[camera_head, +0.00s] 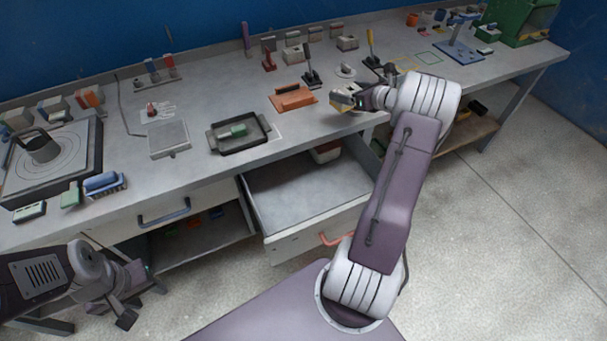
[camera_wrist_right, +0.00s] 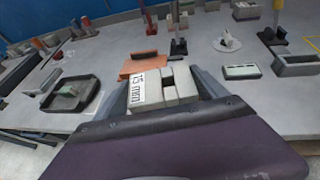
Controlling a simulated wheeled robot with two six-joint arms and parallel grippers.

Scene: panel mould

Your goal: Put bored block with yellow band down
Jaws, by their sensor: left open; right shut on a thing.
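My right gripper (camera_head: 352,98) is out over the bench's front part and shut on a small pale block. The held block (camera_head: 340,103) shows a yellowish face in the head view. In the right wrist view the block (camera_wrist_right: 150,88) is light grey with a white label reading "15 mm", between the fingers of my right gripper (camera_wrist_right: 165,85). I cannot make out its bore or whether it touches the bench. My left gripper (camera_head: 132,298) is open and empty, low in front of the bench at the left.
An orange block (camera_head: 292,97) and a black tray (camera_head: 239,133) with a green piece lie left of the held block. Several tools stand behind. An open drawer (camera_head: 305,190) juts out below. A white disc (camera_head: 345,71) lies behind the right gripper.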

